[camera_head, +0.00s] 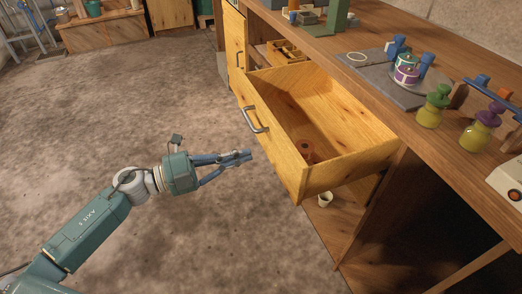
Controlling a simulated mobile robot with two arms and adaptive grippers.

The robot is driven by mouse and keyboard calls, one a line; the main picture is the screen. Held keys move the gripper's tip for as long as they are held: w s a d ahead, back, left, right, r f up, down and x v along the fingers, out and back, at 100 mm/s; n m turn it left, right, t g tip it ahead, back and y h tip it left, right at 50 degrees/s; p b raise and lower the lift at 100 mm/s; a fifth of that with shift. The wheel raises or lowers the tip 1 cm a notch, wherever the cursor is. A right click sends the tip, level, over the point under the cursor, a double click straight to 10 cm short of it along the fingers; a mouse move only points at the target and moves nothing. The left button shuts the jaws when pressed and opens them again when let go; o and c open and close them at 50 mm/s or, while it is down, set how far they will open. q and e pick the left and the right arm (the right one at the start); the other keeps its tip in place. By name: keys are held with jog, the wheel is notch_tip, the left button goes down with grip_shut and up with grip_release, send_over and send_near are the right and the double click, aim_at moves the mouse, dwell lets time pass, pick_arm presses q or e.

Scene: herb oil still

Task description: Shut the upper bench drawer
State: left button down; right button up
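The upper bench drawer (273,141) is light wood and stands pulled well out from the bench. A grey bar handle (255,119) is on its front. Inside it a small reddish-brown round object (306,150) lies near the front right corner. My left gripper (248,156) is in front of the drawer, over the floor, just left of the drawer front and below the handle in the picture. Its fingers come together at the tips and hold nothing. A small gap seems to part them from the drawer front. My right gripper is not in view.
The bench top (330,45) carries a grey mat (385,80), green and purple tins, yellow bottles (430,108) and a white device (508,180). A small white cup (325,199) stands on the lower shelf (335,225). The floor on the left is clear.

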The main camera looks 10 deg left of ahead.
aim_at(271, 147)
pick_arm(q)
jog(key=x, duration=0.5)
jog(key=shift+w+d, duration=0.1)
jog(key=shift+w, duration=0.05)
